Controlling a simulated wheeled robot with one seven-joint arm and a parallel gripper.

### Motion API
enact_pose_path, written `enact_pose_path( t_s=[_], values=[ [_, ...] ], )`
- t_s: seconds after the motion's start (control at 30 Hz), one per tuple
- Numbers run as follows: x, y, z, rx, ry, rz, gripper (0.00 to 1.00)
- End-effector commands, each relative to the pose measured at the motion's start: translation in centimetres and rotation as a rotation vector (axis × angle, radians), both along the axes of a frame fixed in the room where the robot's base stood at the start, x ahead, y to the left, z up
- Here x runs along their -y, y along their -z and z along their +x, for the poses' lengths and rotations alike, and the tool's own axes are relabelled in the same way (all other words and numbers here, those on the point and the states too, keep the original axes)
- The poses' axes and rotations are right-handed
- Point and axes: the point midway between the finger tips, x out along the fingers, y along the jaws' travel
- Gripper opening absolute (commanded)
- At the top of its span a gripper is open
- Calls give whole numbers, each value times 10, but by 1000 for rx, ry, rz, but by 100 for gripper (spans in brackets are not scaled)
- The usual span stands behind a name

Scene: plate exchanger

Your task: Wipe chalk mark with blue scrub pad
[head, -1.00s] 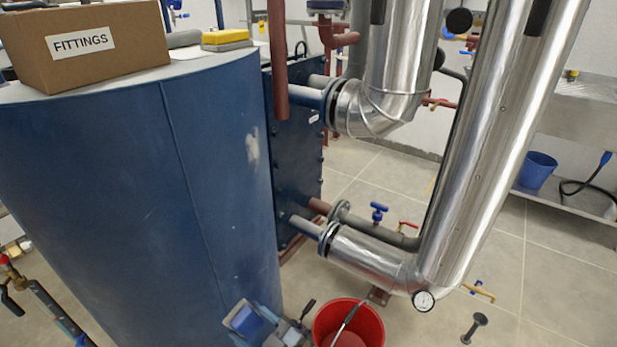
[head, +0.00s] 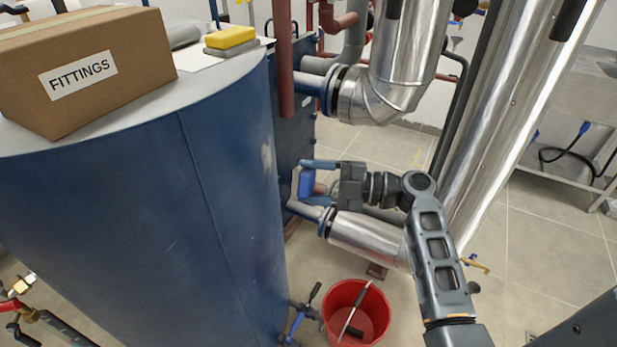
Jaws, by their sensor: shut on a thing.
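The chalk mark (head: 267,156) is a pale smudge on the right side of the big blue tank (head: 130,215), below its top rim. My gripper (head: 310,182) is shut on the blue scrub pad (head: 306,184), in front of the lower pipes. The pad is right of and slightly below the mark in the picture, with a gap between them. The fingers hide part of the pad.
The FITTINGS box (head: 140,85) and a yellow sponge (head: 231,37) sit on the tank top. Silver-clad pipes (head: 380,90) stand close to my arm. A red bucket (head: 372,318) stands on the floor below.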

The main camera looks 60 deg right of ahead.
Motion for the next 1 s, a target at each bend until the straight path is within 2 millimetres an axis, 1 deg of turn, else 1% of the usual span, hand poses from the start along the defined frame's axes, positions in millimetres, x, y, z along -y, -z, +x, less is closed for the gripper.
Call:
enact_pose_path(
  t_s=[0.3, 0.5, 0.7, 1.0],
  values=[
    [-11, -2, 30, -1, 0, 2, 41],
    [-16, -1, 44, 0, 1, 2, 41],
    [-18, 0, 49, -1, 1, 1, 41],
    [-18, 1, 50, 0, 1, 2, 41]
  ],
)
